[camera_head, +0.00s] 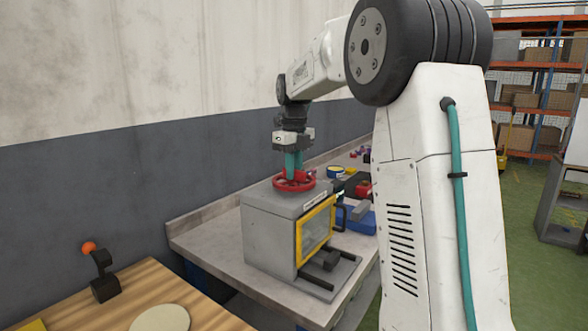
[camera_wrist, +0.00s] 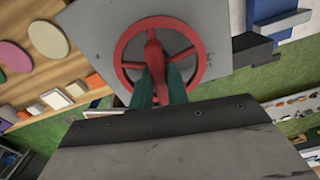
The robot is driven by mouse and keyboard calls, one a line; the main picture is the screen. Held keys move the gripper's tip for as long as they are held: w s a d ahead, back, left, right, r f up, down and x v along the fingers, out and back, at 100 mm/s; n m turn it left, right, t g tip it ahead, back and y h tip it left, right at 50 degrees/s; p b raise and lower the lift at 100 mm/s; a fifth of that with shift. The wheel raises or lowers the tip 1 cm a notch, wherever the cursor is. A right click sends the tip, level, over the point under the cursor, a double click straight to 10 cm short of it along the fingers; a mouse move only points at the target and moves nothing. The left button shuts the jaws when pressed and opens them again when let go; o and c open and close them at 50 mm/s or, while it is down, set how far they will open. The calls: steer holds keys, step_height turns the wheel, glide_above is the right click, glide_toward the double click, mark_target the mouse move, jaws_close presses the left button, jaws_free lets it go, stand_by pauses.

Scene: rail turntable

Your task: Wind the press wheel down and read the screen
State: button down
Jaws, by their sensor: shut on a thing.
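The press (camera_head: 268,238) is a grey box on the bench with a yellow-framed window (camera_head: 316,230) on its front side. The red press wheel (camera_head: 278,184) lies flat on its top. My gripper (camera_head: 293,164) points down onto the wheel from above. In the wrist view, the teal fingers (camera_wrist: 158,84) are shut on a red upright handle (camera_wrist: 153,52) of the wheel (camera_wrist: 160,21). The fingers hide part of the wheel's near rim. I cannot make out a lit screen or a reading in either view.
The grey bench (camera_head: 218,238) runs along the wall, with a blue box (camera_head: 361,219) and several small items beyond the press. A wooden table (camera_head: 110,299) with an orange-knobbed lever (camera_head: 103,273) stands at front left. Shelves (camera_head: 540,55) stand at the back right.

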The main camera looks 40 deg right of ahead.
steer(key=shift+r, duration=0.1)
stand_by(0.3)
steer(key=c, duration=1.4)
jaws_free()
steer(key=shift+o, duration=0.2)
step_height(320, 180, up, 8)
steer(key=shift+f, duration=0.2)
